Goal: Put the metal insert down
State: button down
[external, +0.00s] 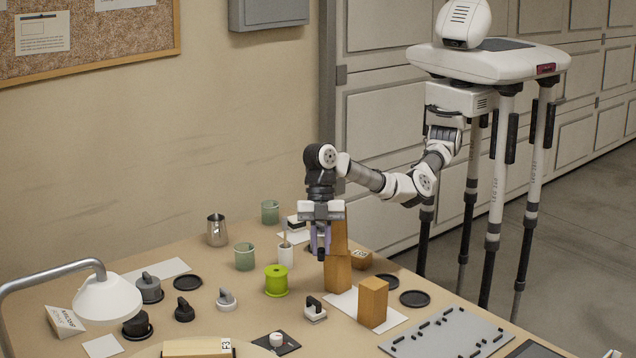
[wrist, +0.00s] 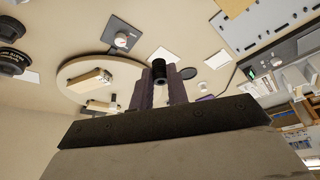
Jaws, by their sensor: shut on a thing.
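My gripper (external: 320,240) points down over the table, left of the upright wooden blocks. In the wrist view its purple-grey fingers (wrist: 160,88) are shut on a small dark cylinder with a round end, which I take to be the metal insert (wrist: 160,68). In the external view a small dark end of the insert (external: 320,253) shows at the fingertips, apparently above the table. The fingers hide most of it, and its exact height is unclear.
A wooden block (external: 338,272) stands close right of the gripper, another (external: 373,303) nearer the front. A grey slotted board (external: 447,335) lies front right.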

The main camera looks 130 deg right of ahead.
jog(key=s+a, duration=0.2)
jog(key=a, duration=0.2)
jog(key=shift+n, duration=0.4)
jog(key=f+p, duration=0.1)
jog(key=f, duration=0.9)
jog(key=f+p, duration=0.1)
jog(key=f, duration=0.4)
jog(key=shift+w+p, duration=0.25)
jog(key=shift+p, duration=0.1)
jog(key=shift+f+p, duration=0.35)
jog(key=shift+f, duration=2)
jog(key=shift+d+f, duration=0.1)
jog(key=c, duration=1.4)
grip_release()
jog(key=shift+f, duration=0.1)
jog(key=shift+o, duration=0.2)
